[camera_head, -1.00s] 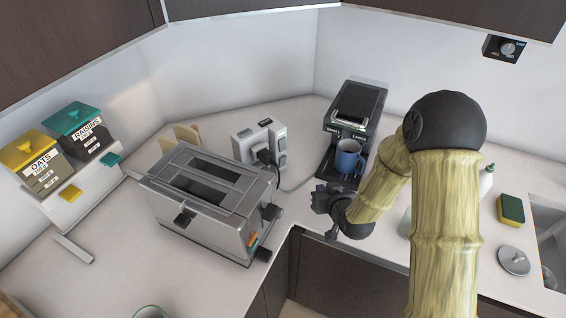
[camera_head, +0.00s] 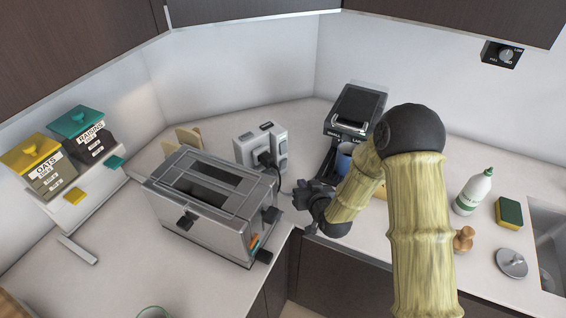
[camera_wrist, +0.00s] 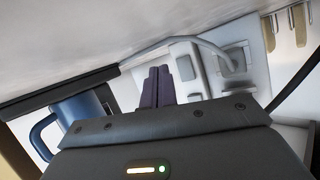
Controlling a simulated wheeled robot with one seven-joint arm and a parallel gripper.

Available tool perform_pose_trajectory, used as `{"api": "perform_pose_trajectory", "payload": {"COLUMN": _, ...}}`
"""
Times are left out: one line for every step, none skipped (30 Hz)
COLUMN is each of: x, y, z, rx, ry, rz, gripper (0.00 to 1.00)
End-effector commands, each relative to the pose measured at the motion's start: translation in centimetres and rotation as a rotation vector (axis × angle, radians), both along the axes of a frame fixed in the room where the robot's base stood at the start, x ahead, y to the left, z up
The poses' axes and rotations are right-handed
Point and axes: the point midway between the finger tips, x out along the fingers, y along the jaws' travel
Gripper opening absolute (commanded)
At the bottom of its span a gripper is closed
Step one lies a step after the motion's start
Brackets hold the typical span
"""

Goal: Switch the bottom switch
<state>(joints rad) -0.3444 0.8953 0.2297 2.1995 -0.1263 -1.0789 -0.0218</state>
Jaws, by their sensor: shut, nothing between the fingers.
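A grey power outlet block (camera_head: 248,150) stands on the counter between the toaster and the coffee machine, with a black plug (camera_head: 265,158) in its front. Switches (camera_head: 282,147) show small on its right side; which is the bottom one is hard to tell. In the wrist view the block (camera_wrist: 205,85) lies ahead, with a grey switch (camera_wrist: 186,68) just right of my fingertips and a plug and cord (camera_wrist: 235,60) farther right. My gripper (camera_head: 303,194) is shut and empty, right of and in front of the block; its dark fingers also show in the wrist view (camera_wrist: 157,85). Contact cannot be told.
The toaster (camera_head: 205,200) stands left of my gripper. The coffee machine (camera_head: 355,110) with a blue mug (camera_head: 344,160) stands behind my arm. A cord runs along the counter near the block. A bottle (camera_head: 474,190) and sponge (camera_head: 509,212) stand to the right.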

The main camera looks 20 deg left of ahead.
Motion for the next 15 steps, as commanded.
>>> {"api": "perform_pose_trajectory", "payload": {"x": 0.2, "y": 0.7, "z": 0.4, "rx": 0.001, "ry": -0.001, "rz": 0.003, "gripper": 0.0}}
{"api": "perform_pose_trajectory", "payload": {"x": 0.4, "y": 1.0, "z": 0.4, "rx": 0.001, "ry": -0.001, "rz": 0.003, "gripper": 0.0}}
{"api": "perform_pose_trajectory", "payload": {"x": 0.6, "y": 1.4, "z": 0.4, "rx": 0.0, "ry": 0.001, "rz": 0.002, "gripper": 0.0}}
{"api": "perform_pose_trajectory", "payload": {"x": 0.8, "y": 1.7, "z": 0.5, "rx": 0.001, "ry": 0.0, "rz": 0.002, "gripper": 0.0}}
{"api": "perform_pose_trajectory", "payload": {"x": 1.0, "y": 2.1, "z": 0.6, "rx": 0.001, "ry": -0.001, "rz": 0.002, "gripper": 0.0}}
{"api": "perform_pose_trajectory", "payload": {"x": 1.2, "y": 2.5, "z": 0.6, "rx": 0.001, "ry": -0.001, "rz": 0.003, "gripper": 0.0}}
{"api": "perform_pose_trajectory", "payload": {"x": 1.4, "y": 2.8, "z": 0.5, "rx": 0.001, "ry": -0.001, "rz": 0.003, "gripper": 0.0}}
{"api": "perform_pose_trajectory", "payload": {"x": 1.6, "y": 3.1, "z": 0.5, "rx": 0.002, "ry": -0.002, "rz": 0.003, "gripper": 0.0}}
{"api": "perform_pose_trajectory", "payload": {"x": 1.8, "y": 3.5, "z": 0.5, "rx": 0.001, "ry": -0.002, "rz": 0.002, "gripper": 0.0}}
{"api": "perform_pose_trajectory", "payload": {"x": 2.0, "y": 3.7, "z": 0.5, "rx": 0.001, "ry": -0.002, "rz": 0.002, "gripper": 0.0}}
{"api": "perform_pose_trajectory", "payload": {"x": 2.1, "y": 3.9, "z": 0.6, "rx": 0.001, "ry": -0.001, "rz": 0.002, "gripper": 0.0}}
{"api": "perform_pose_trajectory", "payload": {"x": 2.3, "y": 4.2, "z": 0.6, "rx": 0.001, "ry": -0.001, "rz": 0.002, "gripper": 0.0}}
{"api": "perform_pose_trajectory", "payload": {"x": 2.4, "y": 4.4, "z": 0.7, "rx": 0.001, "ry": -0.001, "rz": 0.002, "gripper": 0.0}}
{"api": "perform_pose_trajectory", "payload": {"x": 2.4, "y": 4.5, "z": 0.7, "rx": 0.001, "ry": -0.001, "rz": 0.002, "gripper": 0.0}}
{"api": "perform_pose_trajectory", "payload": {"x": 2.5, "y": 4.7, "z": 0.7, "rx": 0.0, "ry": 0.0, "rz": 0.002, "gripper": 0.0}}
